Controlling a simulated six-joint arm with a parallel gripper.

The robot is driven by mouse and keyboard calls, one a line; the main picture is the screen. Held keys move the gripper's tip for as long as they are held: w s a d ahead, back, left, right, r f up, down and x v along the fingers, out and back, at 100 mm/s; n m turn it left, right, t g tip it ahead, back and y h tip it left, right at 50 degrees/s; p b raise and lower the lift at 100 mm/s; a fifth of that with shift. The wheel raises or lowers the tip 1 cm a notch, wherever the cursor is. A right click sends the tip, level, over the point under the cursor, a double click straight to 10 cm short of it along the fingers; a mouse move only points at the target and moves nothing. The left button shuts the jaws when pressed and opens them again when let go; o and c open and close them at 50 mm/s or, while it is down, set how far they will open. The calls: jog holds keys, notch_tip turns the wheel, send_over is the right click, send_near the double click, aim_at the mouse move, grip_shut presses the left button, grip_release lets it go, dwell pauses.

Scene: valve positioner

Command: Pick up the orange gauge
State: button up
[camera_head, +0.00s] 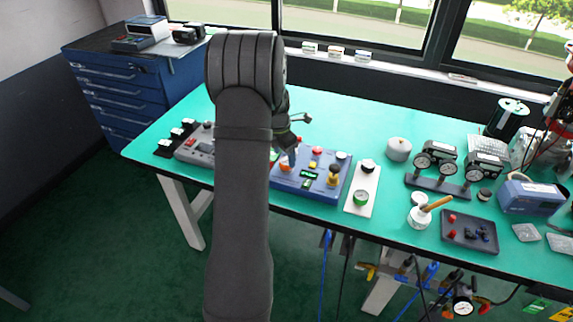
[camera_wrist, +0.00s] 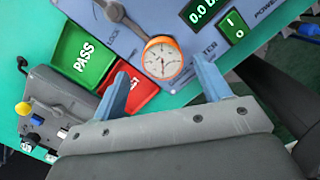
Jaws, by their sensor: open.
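The orange gauge (camera_wrist: 162,57) has an orange rim and a white dial. In the wrist view it sits at the blue positioner box (camera_wrist: 205,20), with a grey stem or fitting running up-left from it. My gripper (camera_wrist: 163,68) is open, with one blue finger to the left of the gauge and one to the right. The gauge shows between the fingertips, and nothing is held; I cannot tell whether the fingers reach its depth. In the head view my arm partly hides the left end of the box (camera_head: 308,187) and my gripper (camera_head: 291,155) is just above it.
A green PASS tray (camera_wrist: 85,58) and a red tray (camera_wrist: 142,94) lie close to the left finger. A grey device with a yellow knob (camera_wrist: 22,108) is farther left. A white plate with a green gauge (camera_head: 361,197) stands right of the box. The bench front edge is near.

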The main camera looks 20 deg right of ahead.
aim_at(287, 161)
jog(key=f, duration=0.2)
jog(key=d+f, duration=0.1)
jog(key=f, duration=0.1)
jog(key=shift+s, duration=0.1)
jog(key=shift+c, duration=0.4)
jog(key=c, duration=1)
jog(key=shift+r, duration=0.1)
jog(key=shift+c, duration=0.2)
